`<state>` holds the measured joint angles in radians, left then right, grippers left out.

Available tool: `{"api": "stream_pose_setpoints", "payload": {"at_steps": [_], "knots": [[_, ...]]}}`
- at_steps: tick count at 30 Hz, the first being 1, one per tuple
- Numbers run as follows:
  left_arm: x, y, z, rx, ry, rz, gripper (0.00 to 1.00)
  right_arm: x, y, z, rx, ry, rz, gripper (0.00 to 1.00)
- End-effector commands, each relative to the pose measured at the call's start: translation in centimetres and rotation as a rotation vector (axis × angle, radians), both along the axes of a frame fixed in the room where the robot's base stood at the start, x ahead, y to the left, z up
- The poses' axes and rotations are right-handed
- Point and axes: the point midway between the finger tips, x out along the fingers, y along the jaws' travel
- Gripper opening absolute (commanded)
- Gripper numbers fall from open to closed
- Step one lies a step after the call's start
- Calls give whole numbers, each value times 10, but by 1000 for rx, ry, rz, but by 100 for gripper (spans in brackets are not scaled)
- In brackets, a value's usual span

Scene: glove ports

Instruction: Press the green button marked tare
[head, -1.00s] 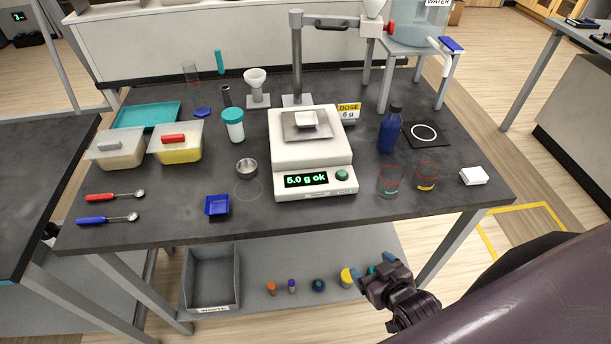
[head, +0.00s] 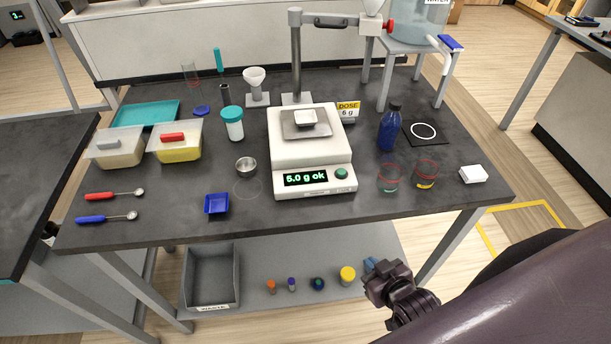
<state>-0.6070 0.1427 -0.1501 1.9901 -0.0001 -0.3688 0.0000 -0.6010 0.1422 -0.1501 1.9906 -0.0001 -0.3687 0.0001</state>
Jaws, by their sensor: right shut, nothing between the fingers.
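The white scale (head: 310,145) stands near the middle of the dark table. Its green button (head: 341,173) is on the front panel, right of a display (head: 306,178) that reads "5.0 g ok". The lettering by the button is too small to read. A small white dish (head: 305,117) sits on the scale's pan. My right gripper (head: 370,265) is shut and empty, below and in front of the table edge, right of the lower shelf's yellow-capped jar. It is well apart from the button. My left gripper is not in view.
Two glass beakers (head: 426,175) and a blue bottle (head: 390,128) stand right of the scale. A metal cup (head: 246,167) and a blue tray (head: 217,204) are to its left. The table's front edge (head: 330,217) lies between my right gripper and the scale.

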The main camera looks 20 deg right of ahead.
Motion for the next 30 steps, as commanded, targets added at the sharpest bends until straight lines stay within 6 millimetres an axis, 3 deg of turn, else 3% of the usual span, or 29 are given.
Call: {"api": "stream_pose_setpoints", "payload": {"at_steps": [30], "knots": [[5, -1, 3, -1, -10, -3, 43, 0, 0, 0, 0, 1, 0, 0]]}}
